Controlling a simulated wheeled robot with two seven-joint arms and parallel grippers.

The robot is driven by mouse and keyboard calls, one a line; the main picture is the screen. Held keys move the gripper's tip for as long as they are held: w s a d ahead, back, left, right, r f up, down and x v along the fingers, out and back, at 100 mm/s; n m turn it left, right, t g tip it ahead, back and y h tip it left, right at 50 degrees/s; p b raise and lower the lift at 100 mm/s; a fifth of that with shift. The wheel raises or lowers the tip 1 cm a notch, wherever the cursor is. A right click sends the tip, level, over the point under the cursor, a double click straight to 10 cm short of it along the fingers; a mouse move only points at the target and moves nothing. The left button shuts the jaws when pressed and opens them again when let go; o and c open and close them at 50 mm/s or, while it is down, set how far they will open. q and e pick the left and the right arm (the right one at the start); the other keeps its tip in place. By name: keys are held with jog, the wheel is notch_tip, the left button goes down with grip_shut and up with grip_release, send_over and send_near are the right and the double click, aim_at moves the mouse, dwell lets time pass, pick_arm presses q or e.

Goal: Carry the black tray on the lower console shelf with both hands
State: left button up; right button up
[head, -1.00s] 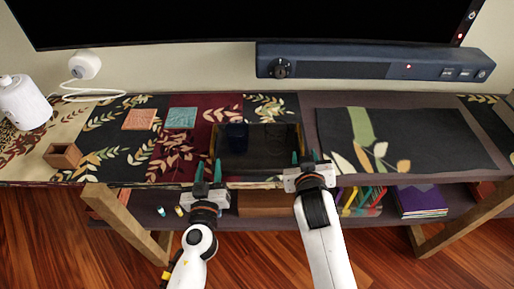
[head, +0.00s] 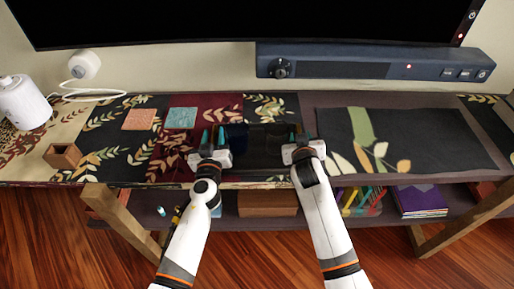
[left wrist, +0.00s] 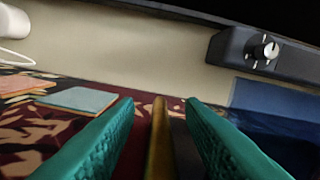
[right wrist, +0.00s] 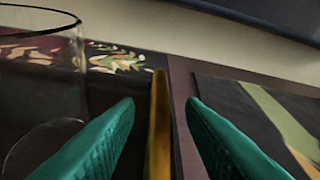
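The black tray (head: 262,163) lies on the console top, below the wall screen. Its brass-coloured left rim (left wrist: 159,140) and right rim (right wrist: 159,125) show in the wrist views. A dark blue cup (head: 236,134) stands at its left; the left wrist view also shows it (left wrist: 275,125). A clear glass (right wrist: 42,95) stands toward its right. My left gripper (head: 213,135) is open with its fingers either side of the left rim, apart from it. My right gripper (head: 298,136) is open, its fingers likewise astride the right rim.
A blue-grey soundbar (head: 375,63) stands behind the tray. Pink (head: 139,119) and teal (head: 181,118) coasters and a small wooden box (head: 62,156) lie left. A dark leaf-patterned mat (head: 405,140) lies right. Books (head: 420,200) sit on the shelf below.

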pick_arm(q)
grip_shut()
pick_arm(e)
grip_shut()
pick_arm(q)
jog(key=shift+r, duration=0.1)
pick_arm(e)
jog(key=shift+r, duration=0.1)
